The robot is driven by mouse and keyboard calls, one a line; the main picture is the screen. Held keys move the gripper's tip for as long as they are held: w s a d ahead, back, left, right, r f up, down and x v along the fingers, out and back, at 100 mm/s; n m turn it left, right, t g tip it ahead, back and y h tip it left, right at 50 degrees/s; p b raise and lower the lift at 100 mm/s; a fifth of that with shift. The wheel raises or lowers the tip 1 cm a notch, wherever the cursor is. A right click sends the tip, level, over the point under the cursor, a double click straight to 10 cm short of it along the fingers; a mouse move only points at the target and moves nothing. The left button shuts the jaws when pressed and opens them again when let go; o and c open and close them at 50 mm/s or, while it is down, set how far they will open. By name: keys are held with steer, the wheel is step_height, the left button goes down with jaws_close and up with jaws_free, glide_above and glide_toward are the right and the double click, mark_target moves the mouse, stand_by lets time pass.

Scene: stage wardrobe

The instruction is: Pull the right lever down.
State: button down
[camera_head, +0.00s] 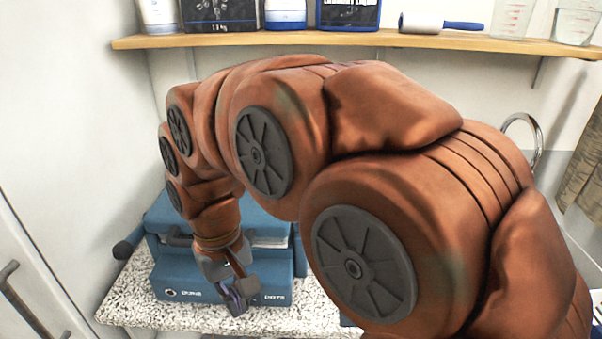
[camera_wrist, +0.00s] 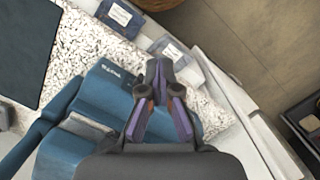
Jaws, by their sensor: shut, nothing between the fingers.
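The blue machine (camera_head: 175,278) stands on the speckled counter, with printed words on its front. A dark-ended lever (camera_head: 126,248) sticks out from its left side. My gripper (camera_head: 238,300) points down in front of the machine's front face and is shut and empty. In the wrist view the gripper (camera_wrist: 159,72) has its fingertips together, beside the blue machine body (camera_wrist: 92,100). A blue bar (camera_wrist: 28,143) extends at the left there; I cannot tell which lever it is.
A wooden shelf (camera_head: 350,40) with bottles and a roller runs above. A cabinet handle (camera_head: 22,303) is at lower left. Floor (camera_wrist: 265,45) lies beyond the counter edge.

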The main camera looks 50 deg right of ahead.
steer(key=w+d+r+m+p, duration=0.2)
steer(key=w+d+r, duration=0.25)
steer(key=d, duration=0.25)
steer(key=w+d+r+m+t+p, duration=0.1)
steer(key=w+d+r+m, duration=0.2)
steer(key=d+r, duration=0.3)
steer(key=w+d+r+m+p, duration=0.2)
steer(key=w+d+r, duration=0.15)
steer(key=d, duration=0.45)
steer(key=s+d+r+m+p, duration=0.1)
steer(key=s+d+r+m, duration=0.1)
steer(key=d, duration=0.7)
step_height(320, 180, up, 2)
steer(key=shift+r+m+t+y, duration=0.1)
steer(key=shift+m+t+y, duration=0.2)
steer(key=shift+m, duration=0.3)
steer(key=shift+d, duration=0.1)
steer(key=s+a+f+b, duration=0.2)
steer(key=a+f+b, duration=0.1)
steer(key=f, duration=0.7)
steer(key=shift+a+f, duration=0.35)
steer(key=shift+a, duration=0.35)
